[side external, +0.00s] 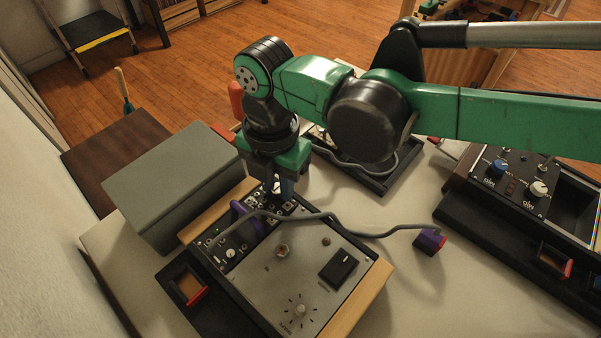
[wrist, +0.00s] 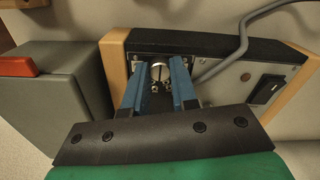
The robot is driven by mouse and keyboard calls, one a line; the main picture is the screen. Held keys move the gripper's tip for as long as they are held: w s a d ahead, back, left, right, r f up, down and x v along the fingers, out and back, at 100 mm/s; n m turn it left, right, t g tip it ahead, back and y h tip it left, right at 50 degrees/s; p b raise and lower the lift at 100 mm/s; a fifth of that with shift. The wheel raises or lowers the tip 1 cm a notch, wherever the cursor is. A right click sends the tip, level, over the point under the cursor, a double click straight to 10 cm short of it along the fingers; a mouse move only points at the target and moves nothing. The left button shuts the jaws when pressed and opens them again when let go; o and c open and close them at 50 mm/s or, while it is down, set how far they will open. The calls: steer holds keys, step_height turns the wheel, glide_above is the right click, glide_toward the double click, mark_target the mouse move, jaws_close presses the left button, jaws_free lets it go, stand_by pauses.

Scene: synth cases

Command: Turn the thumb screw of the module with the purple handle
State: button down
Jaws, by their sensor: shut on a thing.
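The module with the purple handle (side external: 246,218) sits in the row of black modules along the far left edge of the grey-panelled console. My gripper (side external: 276,188) points down at the far end of that row, a little beyond the purple handle. In the wrist view, the two blue fingers of my gripper (wrist: 160,72) are closed on a silver thumb screw (wrist: 159,70). The purple handle cannot be made out in the wrist view. The fingers hide part of the module face there.
A grey cable crosses the console to a loose purple block (side external: 430,242) on the table. A grey box (side external: 172,168) stands close on the left. A black tray (side external: 375,178) lies behind my gripper. Another console (side external: 520,190) stands at the right. The table between the consoles is mostly clear.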

mark_target(278, 188)
stand_by(0.3)
steer(key=c, duration=0.7)
jaws_free()
steer(key=shift+o, duration=0.2)
steer(key=shift+r, duration=2.85)
